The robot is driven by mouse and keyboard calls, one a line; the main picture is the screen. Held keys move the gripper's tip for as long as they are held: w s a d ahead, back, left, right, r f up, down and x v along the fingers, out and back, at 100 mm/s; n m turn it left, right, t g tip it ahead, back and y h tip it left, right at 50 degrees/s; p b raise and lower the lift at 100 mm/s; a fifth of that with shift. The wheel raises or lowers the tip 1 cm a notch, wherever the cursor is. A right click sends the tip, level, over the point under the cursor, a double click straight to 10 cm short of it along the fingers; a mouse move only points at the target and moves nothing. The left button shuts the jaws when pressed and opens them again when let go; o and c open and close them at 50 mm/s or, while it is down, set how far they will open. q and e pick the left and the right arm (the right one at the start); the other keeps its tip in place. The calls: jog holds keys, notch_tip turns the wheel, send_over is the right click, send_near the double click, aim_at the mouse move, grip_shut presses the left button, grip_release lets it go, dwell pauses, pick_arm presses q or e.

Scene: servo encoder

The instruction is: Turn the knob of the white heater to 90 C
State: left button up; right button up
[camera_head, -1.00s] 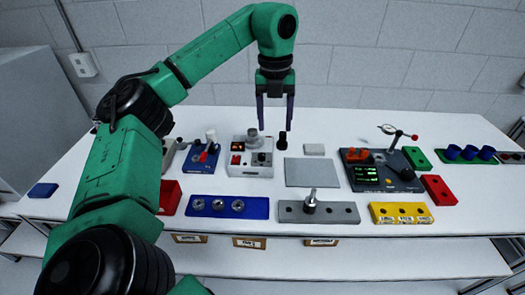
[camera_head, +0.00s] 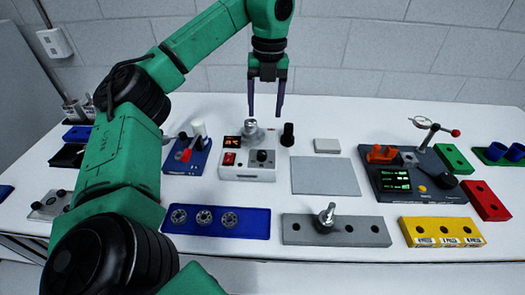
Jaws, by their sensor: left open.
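The white heater (camera_head: 247,171) stands at the table's middle left. It has a small orange-lit display (camera_head: 232,141), a red switch (camera_head: 229,158) and a dark knob (camera_head: 262,156) on its front. A metal piece (camera_head: 252,130) sits on its top. The display's digits are too small to read surely. My left gripper (camera_head: 265,115) points down with its two dark fingers apart and empty, above and behind the heater's top. It appears apart from the knob. My right gripper is not in view.
A black cylinder (camera_head: 287,134) stands just right of the heater. A grey mat (camera_head: 325,176), a blue tray (camera_head: 248,222) and a grey block (camera_head: 360,231) lie nearby. A dark instrument (camera_head: 412,178) is at right.

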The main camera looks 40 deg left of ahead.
aim_at(262, 153)
pick_arm(q)
jog(key=f, duration=1.4)
jog(key=shift+s+a+f, duration=0.2)
jog(key=shift+a, duration=0.15)
grip_shut()
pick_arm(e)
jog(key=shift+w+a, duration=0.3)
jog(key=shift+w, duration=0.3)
